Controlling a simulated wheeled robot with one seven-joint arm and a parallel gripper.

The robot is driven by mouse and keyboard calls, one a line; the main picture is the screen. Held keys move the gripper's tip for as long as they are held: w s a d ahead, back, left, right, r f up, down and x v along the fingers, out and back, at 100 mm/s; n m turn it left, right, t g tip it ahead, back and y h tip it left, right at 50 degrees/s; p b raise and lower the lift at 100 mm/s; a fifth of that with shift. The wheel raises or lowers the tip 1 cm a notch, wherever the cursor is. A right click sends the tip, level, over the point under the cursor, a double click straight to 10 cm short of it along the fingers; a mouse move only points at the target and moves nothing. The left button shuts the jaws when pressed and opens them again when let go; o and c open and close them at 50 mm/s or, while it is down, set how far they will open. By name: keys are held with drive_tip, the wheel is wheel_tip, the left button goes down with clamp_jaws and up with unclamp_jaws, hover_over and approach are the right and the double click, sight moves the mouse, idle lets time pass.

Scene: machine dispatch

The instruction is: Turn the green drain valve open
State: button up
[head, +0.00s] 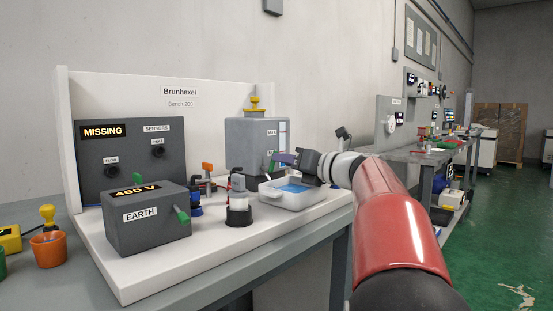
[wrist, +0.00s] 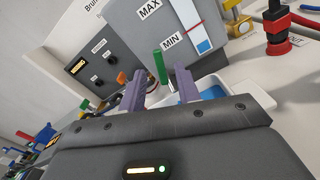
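The green drain valve handle (wrist: 160,66) stands upright in the wrist view, in front of the grey tank (wrist: 130,27) with MAX and MIN labels. My gripper (wrist: 160,88) has its two purple fingers apart, one on each side of the handle, with visible gaps. In the head view my gripper (head: 283,159) is in front of the lower part of the tank (head: 246,135), above a white tray (head: 271,197) holding blue liquid. The handle is small and partly hidden there. The valve's body is hidden in both views.
A grey EARTH box (head: 146,232) with a green lever stands front left on the white bench. A black-based cylinder (head: 238,213) and red and blue fittings stand left of the tray. A sensor panel (head: 130,150) is behind. An orange cup (head: 48,250) is far left.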

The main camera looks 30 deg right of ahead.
drive_tip(key=shift+x, duration=1.75)
drive_tip(key=shift+c, duration=0.2)
clamp_jaws()
